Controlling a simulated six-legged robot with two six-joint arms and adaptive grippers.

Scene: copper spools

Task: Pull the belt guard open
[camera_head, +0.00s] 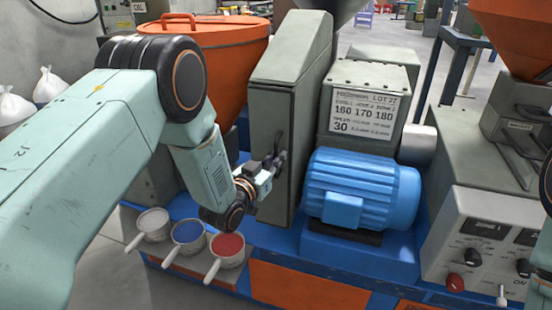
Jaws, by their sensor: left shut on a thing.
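The belt guard (276,108) is a tall grey-green metal cover with a sloped top, upright left of the blue motor (360,190). A dark upright handle (279,141) is on its face. My left gripper (275,163) reaches in from the left and is shut on the handle, near its lower end. The fingers are small and dark here, so their exact contact is hard to see. The guard looks closed against the machine, with no clear gap along its edge. My right gripper does not show.
A control panel (480,250) is at the right. Grey floor is open at lower left.

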